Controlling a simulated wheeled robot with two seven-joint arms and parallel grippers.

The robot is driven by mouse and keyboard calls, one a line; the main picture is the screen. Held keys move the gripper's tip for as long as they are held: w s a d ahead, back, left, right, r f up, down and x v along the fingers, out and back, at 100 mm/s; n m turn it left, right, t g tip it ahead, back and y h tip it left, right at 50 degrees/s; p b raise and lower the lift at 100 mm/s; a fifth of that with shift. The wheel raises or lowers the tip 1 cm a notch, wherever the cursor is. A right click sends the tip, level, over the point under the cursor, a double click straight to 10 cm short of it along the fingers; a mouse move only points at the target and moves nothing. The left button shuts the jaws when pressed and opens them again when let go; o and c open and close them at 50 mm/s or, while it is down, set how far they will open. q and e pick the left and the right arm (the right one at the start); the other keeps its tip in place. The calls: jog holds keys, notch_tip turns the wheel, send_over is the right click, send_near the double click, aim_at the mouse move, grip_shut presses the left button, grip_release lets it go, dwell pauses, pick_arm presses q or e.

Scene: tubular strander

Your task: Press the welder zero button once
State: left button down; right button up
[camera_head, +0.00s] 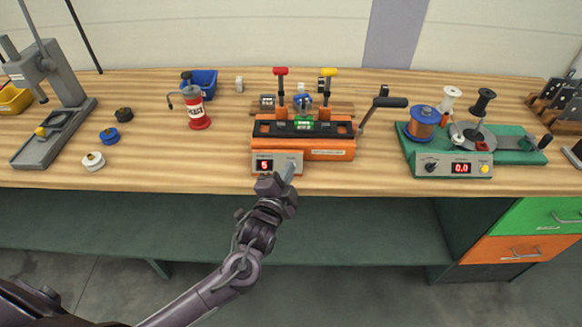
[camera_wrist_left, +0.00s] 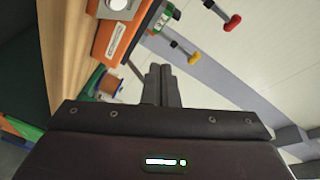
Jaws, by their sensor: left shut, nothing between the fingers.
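The orange welder (camera_head: 330,153) sits at the front middle of the workbench, with a red-handled lever, a yellow-handled lever and a dark crank. Its front panel (camera_head: 262,157) has a small display reading 5. My left gripper (camera_head: 288,170) is shut and empty, its tips just in front of the panel's right part, covering some of it. No button shows on the panel in the head view. In the left wrist view the shut fingers (camera_wrist_left: 162,75) point towards the welder's levers, and a round white button (camera_wrist_left: 118,4) on a grey panel shows at the top edge. I cannot tell whether the fingers touch anything.
A green winder (camera_head: 450,172) with a 0.0 display and spools stands to the right.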

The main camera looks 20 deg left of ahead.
pick_arm(q)
jog(key=w+f+b, duration=0.2)
jog(key=b, duration=0.1)
jog(key=w+a+f+b, duration=0.1)
jog(key=w+f+b, duration=0.1)
jog(key=f+b, duration=0.1)
jog(key=shift+w+a+f, duration=0.1)
jog(key=shift+w+a, duration=0.05)
jog(key=shift+w, duration=0.2)
jog(key=shift+w+a+f, duration=0.15)
jog(key=shift+w+f, duration=0.2)
jog(key=shift+w, duration=0.1)
jog(key=shift+b, duration=0.3)
dwell(1.1)
jog(key=shift+w+f, duration=0.25)
jog(key=shift+w, duration=0.05)
jog(key=shift+w+a+f+b, duration=0.15)
jog(key=shift+w+f+b, duration=0.1)
jog(key=shift+f+b, duration=0.1)
dwell(0.6)
jog(key=shift+r, duration=0.1)
jog(key=shift+s+r+p, duration=0.5)
jog(key=shift+s+p, duration=0.1)
jog(key=shift+p, duration=0.35)
jog(key=shift+r, duration=0.1)
